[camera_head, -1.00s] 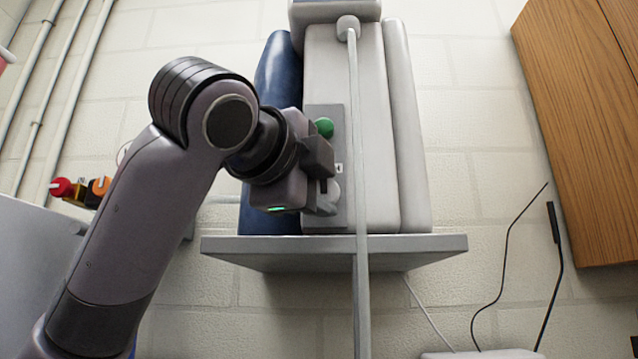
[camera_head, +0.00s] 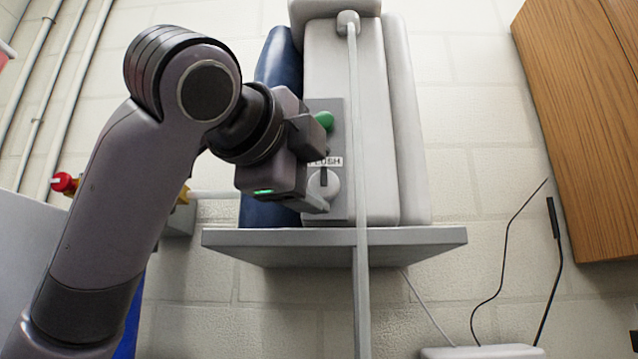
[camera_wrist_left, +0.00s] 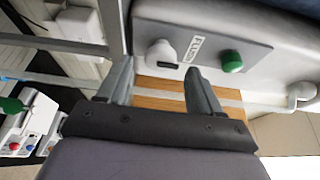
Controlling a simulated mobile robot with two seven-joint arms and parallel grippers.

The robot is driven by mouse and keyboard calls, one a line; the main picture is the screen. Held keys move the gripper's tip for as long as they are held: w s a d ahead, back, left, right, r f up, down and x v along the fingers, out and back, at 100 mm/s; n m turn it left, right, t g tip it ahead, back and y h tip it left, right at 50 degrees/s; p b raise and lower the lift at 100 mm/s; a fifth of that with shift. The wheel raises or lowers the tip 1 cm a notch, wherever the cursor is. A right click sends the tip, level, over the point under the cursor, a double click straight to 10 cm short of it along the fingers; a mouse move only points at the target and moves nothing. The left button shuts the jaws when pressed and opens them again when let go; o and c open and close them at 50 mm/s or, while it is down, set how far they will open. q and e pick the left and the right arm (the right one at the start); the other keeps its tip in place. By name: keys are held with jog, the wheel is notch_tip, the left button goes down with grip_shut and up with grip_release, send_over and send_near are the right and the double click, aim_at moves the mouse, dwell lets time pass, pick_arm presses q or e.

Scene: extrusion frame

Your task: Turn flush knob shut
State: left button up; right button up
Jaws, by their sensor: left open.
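The flush knob (camera_head: 327,190) is a round light-grey knob with a dark mark, low on a grey panel (camera_head: 337,114) below the "FLUSH" label (camera_head: 325,161). In the head view the mark lies on the knob's upper part, towards the label. The knob also shows in the left wrist view (camera_wrist_left: 160,53), beyond and between the fingers. My left gripper (camera_head: 314,168) is open and empty, just left of the panel, and its lower finger covers a little near the knob. In the left wrist view its fingers (camera_wrist_left: 160,80) look apart from the knob. My right gripper is out of view.
A green button (camera_head: 324,121) sits above the label. A thin grey vertical bar (camera_head: 359,140) runs close to the panel's right side. A grey shelf (camera_head: 335,240) juts out below. A wooden cabinet (camera_head: 580,120) stands at the right.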

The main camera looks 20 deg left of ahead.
pick_arm(q)
jog(key=s, duration=0.3)
jog(key=s+b, duration=0.1)
jog(key=s, duration=0.1)
jog(key=shift+a, duration=0.3)
